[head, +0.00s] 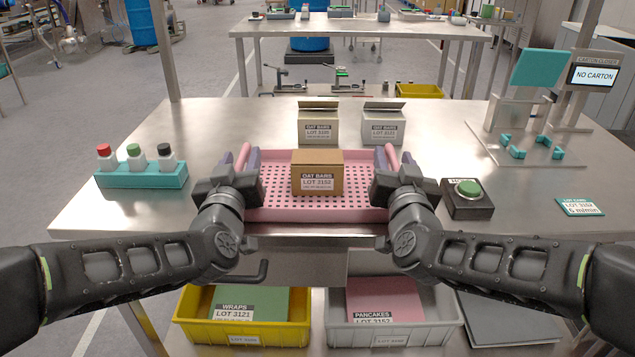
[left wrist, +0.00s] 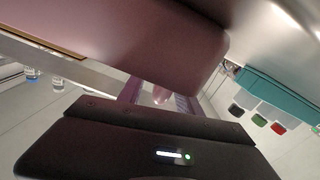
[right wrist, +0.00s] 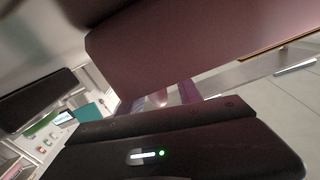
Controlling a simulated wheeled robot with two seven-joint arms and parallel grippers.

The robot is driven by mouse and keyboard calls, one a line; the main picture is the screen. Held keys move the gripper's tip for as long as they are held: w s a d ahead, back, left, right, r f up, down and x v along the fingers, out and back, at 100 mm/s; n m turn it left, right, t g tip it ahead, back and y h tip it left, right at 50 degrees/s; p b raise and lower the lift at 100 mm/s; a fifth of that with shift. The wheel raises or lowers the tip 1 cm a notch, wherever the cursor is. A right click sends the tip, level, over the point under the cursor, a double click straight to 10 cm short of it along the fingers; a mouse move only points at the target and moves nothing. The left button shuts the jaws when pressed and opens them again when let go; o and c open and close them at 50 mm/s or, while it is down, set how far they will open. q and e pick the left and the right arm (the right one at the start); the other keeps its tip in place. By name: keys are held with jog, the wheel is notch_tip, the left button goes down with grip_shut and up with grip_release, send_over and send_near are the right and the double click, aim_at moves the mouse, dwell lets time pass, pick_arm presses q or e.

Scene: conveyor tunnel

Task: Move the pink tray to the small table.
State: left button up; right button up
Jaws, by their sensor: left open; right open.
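The pink tray (head: 300,214) is a perforated tray lying on the steel table near its front edge. A brown carton (head: 317,176) labelled "OAT BARS LOT 3152" stands in it. My left gripper (head: 242,160) is at the tray's left end and my right gripper (head: 388,160) is at its right end, with the fingers by the tray's pink end handles. Both grippers are open. In the left wrist view the tray's pink wall (left wrist: 120,40) fills the upper part; the right wrist view also shows the wall (right wrist: 190,50). Contact between fingers and tray cannot be made out.
A teal rack (head: 142,176) with bottles is left; a green button box (head: 467,198) and teal fixture (head: 527,146) are right. Bins (head: 244,333) (head: 394,336) sit below. Another table (head: 355,28) stands behind.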

pick_arm(q)
jog(key=shift+w, duration=0.45)
pick_arm(e)
jog(key=shift+w, duration=0.45)
pick_arm(q)
grip_shut()
pick_arm(e)
grip_shut()
dwell(0.5)
